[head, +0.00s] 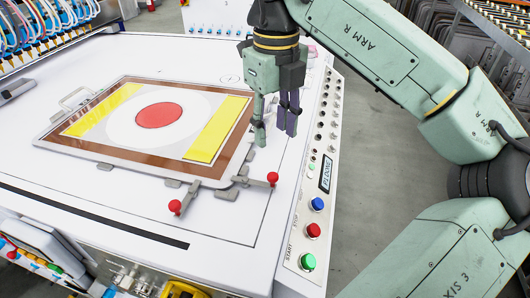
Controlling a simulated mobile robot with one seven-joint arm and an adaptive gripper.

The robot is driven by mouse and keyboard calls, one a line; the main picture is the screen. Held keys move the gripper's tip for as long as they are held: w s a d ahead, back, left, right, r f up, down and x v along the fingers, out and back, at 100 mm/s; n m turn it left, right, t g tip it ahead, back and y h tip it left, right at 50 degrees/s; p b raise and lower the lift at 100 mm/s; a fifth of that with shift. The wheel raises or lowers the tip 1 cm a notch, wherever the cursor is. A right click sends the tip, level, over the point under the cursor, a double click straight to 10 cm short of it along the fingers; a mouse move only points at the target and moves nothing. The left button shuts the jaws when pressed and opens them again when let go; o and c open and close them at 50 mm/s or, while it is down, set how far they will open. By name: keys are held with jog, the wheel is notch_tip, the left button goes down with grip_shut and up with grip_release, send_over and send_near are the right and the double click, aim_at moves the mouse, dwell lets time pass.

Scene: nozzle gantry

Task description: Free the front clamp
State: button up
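A flat framed panel (100,152) with a brown border, yellow strips and a red disc lies on the white machine table. Two grey lever clamps with red ball knobs are at its near right corner. One clamp (187,196) is on the near edge, its knob toward the lower left. The other clamp (256,181) has its knob to the right. Both appear to reach the frame edge; their exact contact and which is the front one are unclear. My gripper (275,137) points down beyond the right clamp, above the table's right side. Its fingers are apart with nothing between them.
A control strip with green (308,262), red (313,230) and blue (316,204) buttons runs along the table's right edge. A hose-laden gantry (45,30) stands at the upper left. Open floor (355,190) lies right of the table.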

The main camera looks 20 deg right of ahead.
aim_at(273, 175)
notch_tip(273, 175, down, 11)
jog(key=shift+s+r+p, duration=0.15)
jog(key=shift+r+p, duration=0.05)
jog(key=shift+p, duration=0.7)
jog(key=shift+c, duration=0.5)
grip_shut()
